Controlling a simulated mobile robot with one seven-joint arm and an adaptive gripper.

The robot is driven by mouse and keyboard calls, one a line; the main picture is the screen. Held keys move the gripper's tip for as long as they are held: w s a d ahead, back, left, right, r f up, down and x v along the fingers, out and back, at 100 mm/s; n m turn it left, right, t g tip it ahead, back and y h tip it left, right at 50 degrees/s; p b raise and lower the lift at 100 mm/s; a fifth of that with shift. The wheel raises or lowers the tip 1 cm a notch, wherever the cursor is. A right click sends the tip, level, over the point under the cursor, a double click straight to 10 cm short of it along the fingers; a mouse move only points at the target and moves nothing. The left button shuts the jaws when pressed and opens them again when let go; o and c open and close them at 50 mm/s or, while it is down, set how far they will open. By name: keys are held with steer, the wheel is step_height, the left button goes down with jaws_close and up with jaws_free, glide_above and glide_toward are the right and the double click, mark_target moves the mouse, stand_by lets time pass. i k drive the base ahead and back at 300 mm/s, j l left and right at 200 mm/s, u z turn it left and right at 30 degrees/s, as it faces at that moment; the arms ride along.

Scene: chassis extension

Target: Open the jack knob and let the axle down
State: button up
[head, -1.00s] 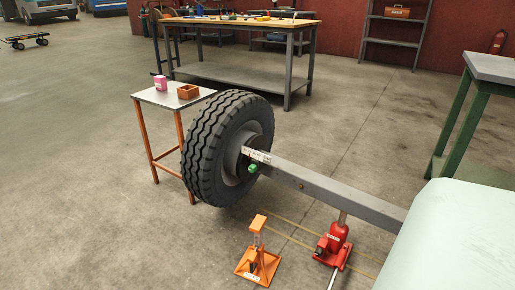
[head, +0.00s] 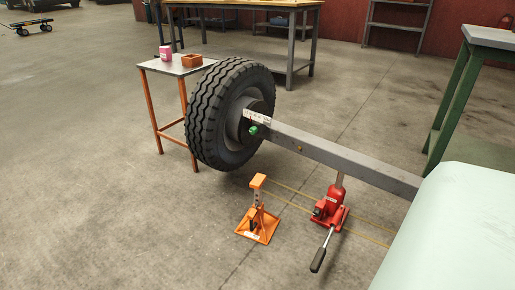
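A red bottle jack (head: 330,207) stands on the floor under the grey axle beam (head: 335,155), its ram meeting the beam's underside. Its handle (head: 323,250) slopes down to a dark grip toward the front. The jack's knob is too small to make out clearly. A large black tyre (head: 215,115) is on the beam's left end, with a green part (head: 254,131) beside the hub. An orange axle stand (head: 258,213) stands left of the jack, its top apart from and below the beam. My gripper is not in view.
A small orange-legged table (head: 170,68) with a pink container and an orange box stands behind the tyre. A workbench (head: 290,65) is at the back and a green-legged bench (head: 455,105) at right. Yellow lines run between stand and jack. Floor in front is clear.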

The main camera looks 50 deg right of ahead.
mark_target(317, 211)
steer(key=z, duration=2.05)
steer(key=i+l, duration=0.3)
steer(key=i, duration=0.2)
steer(key=i+l, duration=0.25)
steer(key=i, duration=0.25)
